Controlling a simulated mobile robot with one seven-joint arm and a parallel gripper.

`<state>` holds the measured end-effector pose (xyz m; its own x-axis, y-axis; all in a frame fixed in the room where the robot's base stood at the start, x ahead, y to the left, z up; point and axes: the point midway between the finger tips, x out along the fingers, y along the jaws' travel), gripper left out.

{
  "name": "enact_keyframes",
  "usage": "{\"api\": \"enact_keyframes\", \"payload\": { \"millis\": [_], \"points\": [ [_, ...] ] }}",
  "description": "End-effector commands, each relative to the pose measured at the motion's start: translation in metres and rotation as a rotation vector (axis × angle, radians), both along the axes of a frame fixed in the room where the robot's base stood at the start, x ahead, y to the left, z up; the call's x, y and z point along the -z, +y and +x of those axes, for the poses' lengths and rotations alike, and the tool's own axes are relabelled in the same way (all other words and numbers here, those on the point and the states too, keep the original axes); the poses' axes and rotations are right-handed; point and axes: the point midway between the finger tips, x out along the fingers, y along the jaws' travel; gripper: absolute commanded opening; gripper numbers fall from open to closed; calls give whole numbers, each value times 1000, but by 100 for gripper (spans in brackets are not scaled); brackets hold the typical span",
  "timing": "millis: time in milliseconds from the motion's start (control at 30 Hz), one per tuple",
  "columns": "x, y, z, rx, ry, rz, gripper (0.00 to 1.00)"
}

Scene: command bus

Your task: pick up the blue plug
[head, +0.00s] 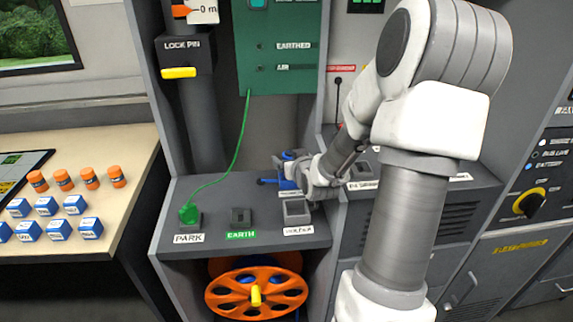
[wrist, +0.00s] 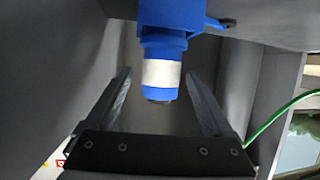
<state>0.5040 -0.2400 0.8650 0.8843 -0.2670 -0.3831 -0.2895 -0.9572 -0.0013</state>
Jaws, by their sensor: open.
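A blue plug (wrist: 164,45) with a white band and a dark end hangs into the wrist view from the top. A blue bracket-like piece shows beside it at the top. My gripper (wrist: 158,78) is open, with one dark finger on each side of the plug and a visible gap to it. Whether the plug lies fully between the fingertips in depth is unclear. In the head view, my gripper (head: 300,180) is over the back right of the grey shelf, beside blue parts (head: 289,156) that it partly hides.
A green plug (head: 188,213) with a green cable stands at the PARK label. The EARTH socket (head: 240,217) and another grey socket (head: 296,210) are on the shelf. An orange wheel (head: 256,295) is below. Orange cylinders (head: 90,178) and blue-white boxes (head: 45,206) are on the left desk.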

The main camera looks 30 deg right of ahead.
Motion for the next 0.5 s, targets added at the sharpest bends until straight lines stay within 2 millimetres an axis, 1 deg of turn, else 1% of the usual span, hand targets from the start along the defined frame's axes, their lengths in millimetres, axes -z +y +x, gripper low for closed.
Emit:
{"api": "enact_keyframes", "payload": {
  "millis": [367,500],
  "points": [
    [2,0,-3,-1,0,0,87],
    [2,0,-3,-1,0,0,61]
  ]
}}
